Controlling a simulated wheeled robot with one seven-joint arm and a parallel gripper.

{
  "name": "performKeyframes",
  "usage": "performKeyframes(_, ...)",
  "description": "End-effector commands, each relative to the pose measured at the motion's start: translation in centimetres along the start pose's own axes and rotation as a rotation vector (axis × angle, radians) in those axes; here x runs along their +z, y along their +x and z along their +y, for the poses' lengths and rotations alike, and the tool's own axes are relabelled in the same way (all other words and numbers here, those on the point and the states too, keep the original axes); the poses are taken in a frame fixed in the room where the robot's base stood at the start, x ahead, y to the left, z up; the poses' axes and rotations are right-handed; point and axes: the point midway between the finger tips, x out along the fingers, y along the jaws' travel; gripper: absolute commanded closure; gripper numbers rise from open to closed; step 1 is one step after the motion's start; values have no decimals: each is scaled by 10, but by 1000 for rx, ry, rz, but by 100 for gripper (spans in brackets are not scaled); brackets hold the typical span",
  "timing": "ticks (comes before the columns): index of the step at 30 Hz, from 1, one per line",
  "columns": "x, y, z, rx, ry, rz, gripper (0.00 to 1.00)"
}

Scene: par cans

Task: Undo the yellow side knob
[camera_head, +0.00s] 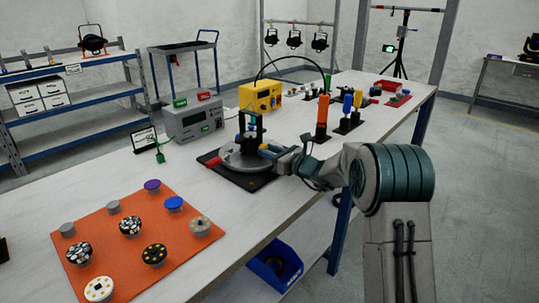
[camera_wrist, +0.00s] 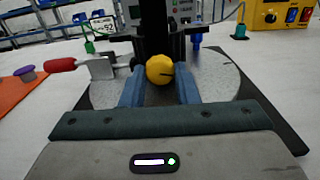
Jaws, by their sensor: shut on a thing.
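The yellow side knob (camera_wrist: 160,70) shows in the wrist view, round with a dark line on its face. It sits on the near side of a black upright fixture (camera_wrist: 154,22) above a round grey metal plate (camera_wrist: 222,80). My gripper (camera_wrist: 160,88) is shut on the knob, with one blue finger on each side of it. In the head view my gripper (camera_head: 268,152) reaches the fixture from the right, and the knob cannot be made out there. A red-handled clamp (camera_wrist: 65,64) sits at the left edge of the plate.
An orange mat (camera_head: 125,255) with several knobs and discs lies at the front left. A grey meter box (camera_head: 193,120) and a yellow switch box (camera_head: 260,96) stand behind the fixture. Orange and blue-handled tools (camera_head: 322,113) stand to the right.

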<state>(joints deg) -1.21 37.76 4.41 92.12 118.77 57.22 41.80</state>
Motion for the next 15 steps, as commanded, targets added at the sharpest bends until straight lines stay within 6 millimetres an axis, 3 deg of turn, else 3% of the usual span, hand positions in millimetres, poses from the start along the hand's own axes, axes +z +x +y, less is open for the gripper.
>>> performKeyframes(15, -3, 0, 0, -1, -332, -1, 95)
